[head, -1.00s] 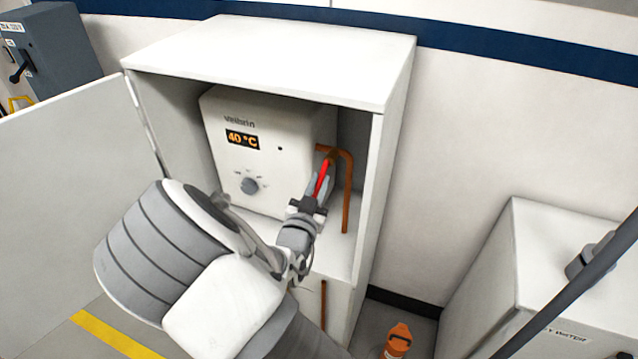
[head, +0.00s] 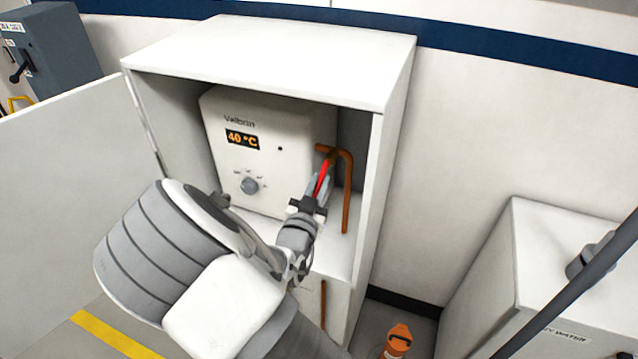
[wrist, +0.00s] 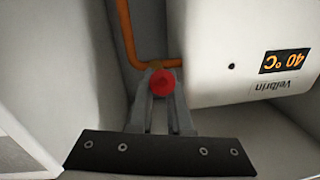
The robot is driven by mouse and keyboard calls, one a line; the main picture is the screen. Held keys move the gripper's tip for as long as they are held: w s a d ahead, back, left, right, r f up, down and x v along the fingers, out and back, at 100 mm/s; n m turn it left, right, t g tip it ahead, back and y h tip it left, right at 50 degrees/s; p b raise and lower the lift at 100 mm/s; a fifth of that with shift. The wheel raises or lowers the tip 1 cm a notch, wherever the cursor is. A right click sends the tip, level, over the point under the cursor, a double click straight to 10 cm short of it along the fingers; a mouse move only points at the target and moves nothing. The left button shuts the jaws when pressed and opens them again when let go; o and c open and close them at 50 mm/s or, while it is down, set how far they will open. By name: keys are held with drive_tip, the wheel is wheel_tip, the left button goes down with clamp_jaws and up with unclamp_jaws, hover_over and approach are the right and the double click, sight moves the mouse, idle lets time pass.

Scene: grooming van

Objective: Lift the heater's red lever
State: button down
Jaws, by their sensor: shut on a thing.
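The white heater (head: 222,165) stands inside an open white cabinet, with a display reading 40 °C and a grey knob. Its red lever (head: 322,177) is at the heater's right side, by the copper pipe, and points upward at a slant. My gripper (head: 318,188) reaches into the cabinet from the front and is shut on the red lever. In the wrist view the lever's round red end (wrist: 163,82) shows between the two grey fingertips (wrist: 160,100). The heater (wrist: 230,60) appears upside down there. The lower part of the lever is hidden by the fingers.
The copper pipe (head: 347,190) bends down close to my gripper's right. The cabinet's right wall (head: 385,190) is near, and its open door (head: 75,190) is at left. An orange bottle (head: 398,340) stands on the floor beside a white box (head: 540,260) at right.

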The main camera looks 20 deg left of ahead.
idle(0.4)
wheel_tip(320, 180, up, 2)
drive_tip(key=g+p, duration=0.2)
drive_tip(key=p, duration=0.1)
drive_tip(key=shift+s+p, duration=0.1)
drive_tip(key=shift+p, duration=0.2)
drive_tip(key=shift+s+r+g+p, duration=0.1)
drive_tip(key=shift+g+p, duration=1.05)
drive_tip(key=shift+g, duration=0.05)
drive_tip(key=c, duration=0.8)
unclamp_jaws()
drive_tip(key=shift+c, duration=0.2)
